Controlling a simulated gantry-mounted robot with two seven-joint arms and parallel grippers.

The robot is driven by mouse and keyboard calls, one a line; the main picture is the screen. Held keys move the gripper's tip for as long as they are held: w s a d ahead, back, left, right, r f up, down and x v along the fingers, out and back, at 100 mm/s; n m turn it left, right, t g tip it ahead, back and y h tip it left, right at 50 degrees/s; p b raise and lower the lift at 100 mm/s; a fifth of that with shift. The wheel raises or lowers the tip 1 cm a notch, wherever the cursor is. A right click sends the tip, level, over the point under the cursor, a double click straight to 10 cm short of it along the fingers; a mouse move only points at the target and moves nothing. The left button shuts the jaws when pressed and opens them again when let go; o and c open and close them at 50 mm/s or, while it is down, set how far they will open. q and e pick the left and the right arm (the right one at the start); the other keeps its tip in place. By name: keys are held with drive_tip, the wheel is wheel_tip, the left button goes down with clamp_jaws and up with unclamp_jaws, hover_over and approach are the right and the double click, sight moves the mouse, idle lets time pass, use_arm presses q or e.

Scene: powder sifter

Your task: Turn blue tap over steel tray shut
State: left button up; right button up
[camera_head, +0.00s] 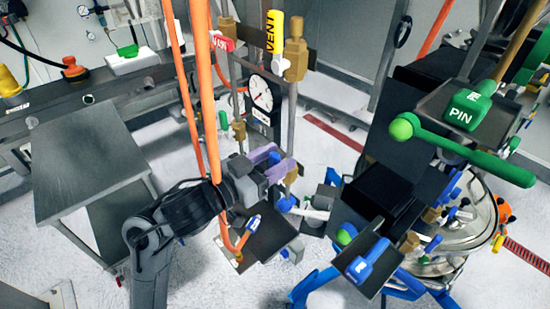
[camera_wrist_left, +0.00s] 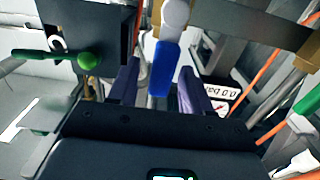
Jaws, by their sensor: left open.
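My left gripper (camera_head: 283,162) is open, its two purple fingers apart. In the left wrist view, a blue handle sleeve (camera_wrist_left: 165,68) on a pale rod lies between the fingers of the left gripper (camera_wrist_left: 160,88), with gaps on both sides. A bit of blue (camera_head: 273,158) also shows between the fingers in the head view. A blue ball (camera_head: 284,205) with a white rod sits just below the gripper. A small dark grey tray (camera_head: 277,232) lies lower down; I cannot tell if it is the steel tray. My right gripper is not in view.
Orange hoses (camera_head: 207,95) hang close to my left wrist. A pressure gauge (camera_head: 261,93), a yellow VENT handle (camera_head: 274,32) and brass fittings stand behind. A green handle (camera_head: 462,150) and dark blocks crowd the right. A grey bench (camera_head: 80,150) stands at left.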

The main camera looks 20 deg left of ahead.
use_arm(q)
drive_tip(key=shift+w, duration=0.15)
clamp_jaws()
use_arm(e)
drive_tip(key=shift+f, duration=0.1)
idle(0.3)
